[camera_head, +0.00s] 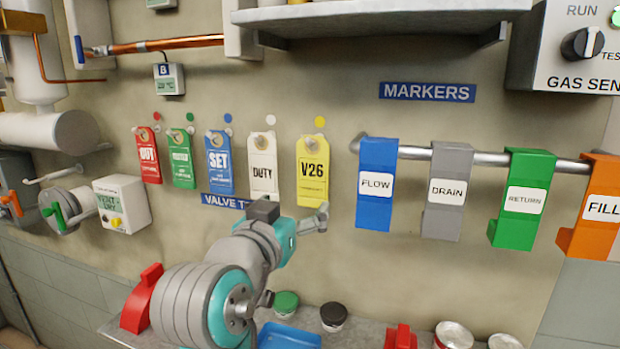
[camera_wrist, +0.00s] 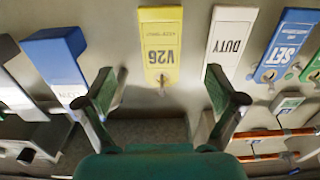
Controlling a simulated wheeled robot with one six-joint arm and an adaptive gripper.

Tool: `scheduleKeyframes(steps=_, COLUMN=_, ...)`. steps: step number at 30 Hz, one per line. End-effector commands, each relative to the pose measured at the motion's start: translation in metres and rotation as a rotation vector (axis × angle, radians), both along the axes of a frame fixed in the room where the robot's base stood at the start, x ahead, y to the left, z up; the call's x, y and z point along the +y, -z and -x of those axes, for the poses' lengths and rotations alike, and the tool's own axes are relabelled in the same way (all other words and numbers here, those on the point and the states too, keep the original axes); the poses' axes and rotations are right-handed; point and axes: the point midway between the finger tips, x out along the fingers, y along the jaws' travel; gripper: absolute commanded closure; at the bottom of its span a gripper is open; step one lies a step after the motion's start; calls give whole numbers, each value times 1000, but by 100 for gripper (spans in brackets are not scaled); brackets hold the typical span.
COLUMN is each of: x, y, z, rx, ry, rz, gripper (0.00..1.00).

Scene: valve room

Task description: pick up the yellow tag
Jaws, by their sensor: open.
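The yellow tag (camera_head: 313,171), marked V26, hangs on a wall hook at the right end of a row of tags. In the wrist view the yellow tag (camera_wrist: 160,45) appears upside down, with its hook end towards my gripper. My gripper (camera_head: 317,219) is at the tag's lower end in the head view. In the wrist view my gripper (camera_wrist: 159,82) is open and empty, its fingers spread to either side of the tag's hook end. I see no contact with the tag.
The white DUTY tag (camera_head: 263,165) hangs just left of the yellow tag. The blue FLOW marker (camera_head: 376,205) hangs on a rail to the right. A shelf (camera_head: 380,20) juts out above. A counter with a black-lidded jar (camera_head: 333,316) lies below.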

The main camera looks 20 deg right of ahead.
Motion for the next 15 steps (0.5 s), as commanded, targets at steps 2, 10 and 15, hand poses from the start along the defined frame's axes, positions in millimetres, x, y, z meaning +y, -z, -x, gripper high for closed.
scheduleKeyframes(steps=2, x=-2, y=-4, z=-2, rx=-3, ry=5, rz=-7, gripper=6)
scheduleKeyframes(steps=10, x=-24, y=-3, z=-32, rx=-1, ry=7, rz=-7, gripper=6)
scheduleKeyframes(steps=15, x=-32, y=-3, z=-43, rx=-2, ry=5, rz=-6, gripper=6)
